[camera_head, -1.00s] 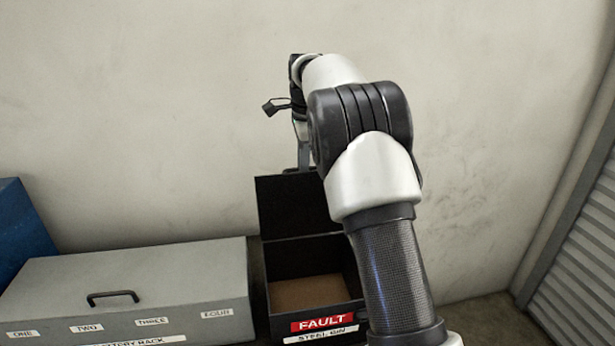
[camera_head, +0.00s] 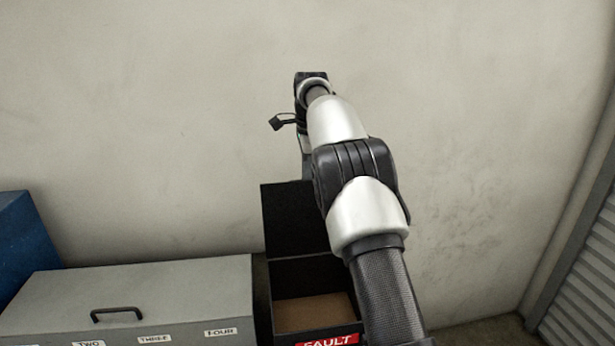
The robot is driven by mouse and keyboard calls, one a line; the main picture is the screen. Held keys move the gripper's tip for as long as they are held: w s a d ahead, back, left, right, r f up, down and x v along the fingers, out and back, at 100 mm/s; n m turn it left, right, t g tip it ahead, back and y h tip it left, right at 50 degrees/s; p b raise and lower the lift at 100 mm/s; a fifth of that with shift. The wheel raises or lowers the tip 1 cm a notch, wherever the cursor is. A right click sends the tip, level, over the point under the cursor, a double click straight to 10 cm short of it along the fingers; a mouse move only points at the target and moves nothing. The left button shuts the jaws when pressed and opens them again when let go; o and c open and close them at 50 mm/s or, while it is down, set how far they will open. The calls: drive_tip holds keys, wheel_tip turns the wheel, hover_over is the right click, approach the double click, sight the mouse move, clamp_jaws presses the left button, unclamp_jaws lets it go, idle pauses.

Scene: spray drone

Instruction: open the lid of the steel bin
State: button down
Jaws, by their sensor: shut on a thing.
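The steel bin (camera_head: 338,331) is a black box with a red FAULT label on its front, at the lower middle of the head view. Its black lid (camera_head: 290,222) stands raised, roughly upright at the back, and the brown floor inside shows. My gripper (camera_head: 306,170) is at the lid's top edge, shut on the lid. My arm hides the right side of the lid and bin and much of the fingers.
A grey battery rack case (camera_head: 190,280) with a black handle stands close to the left of the bin. A blue box (camera_head: 25,240) is at the far left. A plain wall (camera_head: 150,120) is behind; a ribbed shutter (camera_head: 585,290) is at right.

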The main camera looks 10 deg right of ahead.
drive_tip(key=c, duration=2.1)
unclamp_jaws()
drive_tip(key=shift+s+f, duration=0.1)
drive_tip(key=shift+f, duration=0.5)
drive_tip(key=shift+o, duration=1.3)
drive_tip(key=v, duration=0.8)
drive_tip(key=shift+w, duration=0.25)
drive_tip(key=s+d+r+n+t, duration=0.1)
drive_tip(key=s+r+n, duration=0.4)
drive_tip(key=s, duration=0.4)
drive_tip(key=s+r+n+t, duration=0.1)
drive_tip(key=s+r+n, duration=0.2)
drive_tip(key=s+r, duration=0.45)
drive_tip(key=s+f+n, duration=0.5)
drive_tip(key=s+f, duration=0.2)
drive_tip(key=s, duration=0.6)
drive_tip(key=s+a+f+n+t, duration=0.1)
drive_tip(key=s+f+n, duration=0.4)
drive_tip(key=s, duration=0.9)
wheel_tip(320, 180, down, 3)
drive_tip(key=shift+s, duration=0.2)
